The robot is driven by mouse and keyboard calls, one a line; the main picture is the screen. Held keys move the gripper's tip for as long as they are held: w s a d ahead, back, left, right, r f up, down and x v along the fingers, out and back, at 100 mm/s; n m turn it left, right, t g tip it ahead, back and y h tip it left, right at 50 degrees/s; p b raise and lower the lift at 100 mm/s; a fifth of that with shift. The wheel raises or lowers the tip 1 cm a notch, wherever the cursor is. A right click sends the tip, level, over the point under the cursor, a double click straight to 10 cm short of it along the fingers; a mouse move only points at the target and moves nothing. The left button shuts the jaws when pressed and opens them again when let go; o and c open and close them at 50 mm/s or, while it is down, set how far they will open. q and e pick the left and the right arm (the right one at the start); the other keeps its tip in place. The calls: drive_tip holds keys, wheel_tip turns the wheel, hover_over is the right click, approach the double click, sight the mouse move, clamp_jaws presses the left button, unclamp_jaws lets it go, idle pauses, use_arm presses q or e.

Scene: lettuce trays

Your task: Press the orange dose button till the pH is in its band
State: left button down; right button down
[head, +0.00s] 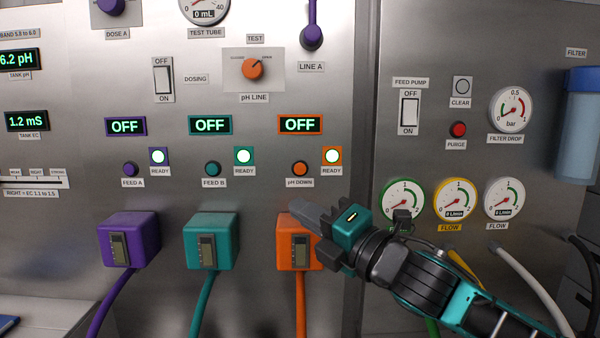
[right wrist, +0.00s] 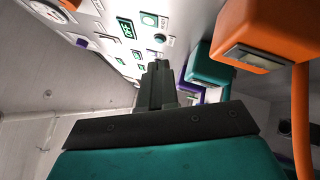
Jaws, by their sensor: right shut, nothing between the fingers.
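The orange pH DOWN button (head: 300,168) is on the steel panel, under an orange-framed display (head: 300,124) that reads OFF. A lit READY lamp (head: 332,156) is beside it. The tank pH display (head: 18,59) at the far left reads 6.2 pH; its band label above is small and cut off by the edge. My right gripper (head: 298,208) is shut and empty, its fingertips below the button, overlapping the top of the orange pump box (head: 285,245) in the picture. The shut fingers also show in the right wrist view (right wrist: 156,84). My left gripper is not in view.
Purple (head: 128,230) and teal (head: 205,240) pump boxes with hoses stand left of the orange one. Their buttons, FEED A (head: 130,169) and FEED B (head: 212,169), are above them. The DOSING switch (head: 163,80) and pH LINE knob (head: 252,69) are higher up.

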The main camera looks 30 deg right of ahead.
sight(300, 169)
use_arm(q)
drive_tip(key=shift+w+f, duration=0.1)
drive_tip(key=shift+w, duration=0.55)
use_arm(e)
wheel_tip(300, 169, up, 3)
drive_tip(key=shift+d+r+n+y, duration=0.1)
drive_tip(key=shift+n+y, duration=0.2)
drive_tip(key=shift+n, duration=0.7)
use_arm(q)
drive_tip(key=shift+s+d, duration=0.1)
use_arm(e)
drive_tip(key=w+d, duration=0.1)
drive_tip(key=w, duration=0.1)
drive_tip(key=w+d+p, duration=0.1)
drive_tip(key=w, duration=0.1)
drive_tip(key=w+d+p, duration=0.1)
drive_tip(key=w, duration=0.1)
drive_tip(key=shift+w+d, duration=0.2)
drive_tip(key=shift+w, duration=0.2)
drive_tip(key=shift+w+d, duration=0.2)
drive_tip(key=shift+w, duration=0.2)
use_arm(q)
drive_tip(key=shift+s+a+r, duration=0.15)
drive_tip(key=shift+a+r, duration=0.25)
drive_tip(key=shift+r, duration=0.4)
use_arm(e)
drive_tip(key=shift+w, duration=0.15)
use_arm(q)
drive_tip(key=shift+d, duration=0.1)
